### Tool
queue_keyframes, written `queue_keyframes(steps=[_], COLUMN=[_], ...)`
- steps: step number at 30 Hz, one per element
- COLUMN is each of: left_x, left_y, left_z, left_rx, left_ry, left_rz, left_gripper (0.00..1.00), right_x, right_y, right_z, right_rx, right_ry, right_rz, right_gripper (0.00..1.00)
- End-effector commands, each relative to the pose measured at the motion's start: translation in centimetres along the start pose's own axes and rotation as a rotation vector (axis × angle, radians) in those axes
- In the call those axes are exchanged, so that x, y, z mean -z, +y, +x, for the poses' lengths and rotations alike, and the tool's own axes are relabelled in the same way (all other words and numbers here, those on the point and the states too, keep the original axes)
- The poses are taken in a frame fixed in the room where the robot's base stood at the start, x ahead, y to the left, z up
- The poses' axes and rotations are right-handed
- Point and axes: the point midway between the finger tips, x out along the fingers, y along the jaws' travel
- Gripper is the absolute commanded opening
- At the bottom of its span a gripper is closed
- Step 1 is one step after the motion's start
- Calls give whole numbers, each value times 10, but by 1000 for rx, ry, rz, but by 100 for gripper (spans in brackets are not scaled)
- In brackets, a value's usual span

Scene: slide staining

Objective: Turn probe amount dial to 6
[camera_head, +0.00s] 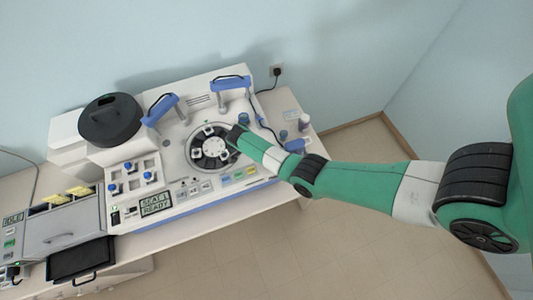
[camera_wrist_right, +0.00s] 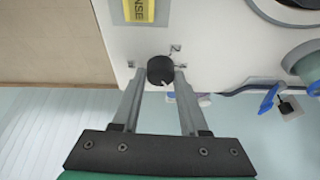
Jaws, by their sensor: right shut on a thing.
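The dial (camera_wrist_right: 160,70) is a round black knob on the white machine panel, in the right wrist view. A short pale pointer mark shows on its lower edge, pointing down and slightly right in that view. My right gripper (camera_wrist_right: 159,75) has one grey finger on each side of the dial and is shut on it. Small printed marks stand around the dial, too small to read. In the head view my right arm (camera_head: 350,180) reaches in from the right over the machine and hides the dial. My left gripper is not in view.
The white staining machine (camera_head: 220,80) carries a round carousel (camera_head: 210,147), blue-handled parts and a display (camera_head: 156,204) reading "SEAL1 READY". A black round lid (camera_head: 110,120) stands at left. Open floor (camera_head: 350,250) lies in front.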

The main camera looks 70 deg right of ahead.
Motion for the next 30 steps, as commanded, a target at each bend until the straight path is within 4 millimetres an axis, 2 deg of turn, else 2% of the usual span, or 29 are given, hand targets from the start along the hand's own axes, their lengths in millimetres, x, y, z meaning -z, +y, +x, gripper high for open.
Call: queue_keyframes(steps=[19,20,21,24,25,30], left_x=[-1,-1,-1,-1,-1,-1], left_y=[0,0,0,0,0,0], left_z=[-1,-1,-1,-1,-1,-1], left_rx=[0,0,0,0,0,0], left_ry=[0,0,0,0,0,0], left_rz=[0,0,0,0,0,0], left_gripper=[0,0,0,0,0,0], right_x=[0,0,0,0,0,0], right_y=[-1,-1,-1,-1,0,0], right_z=[0,0,0,0,0,0], right_rx=[-23,-23,-23,-23,-23,-23], right_ry=[3,3,2,2,2,3], right_rz=[58,58,57,57,57,56], right_gripper=[0,45,52,70,73,73])
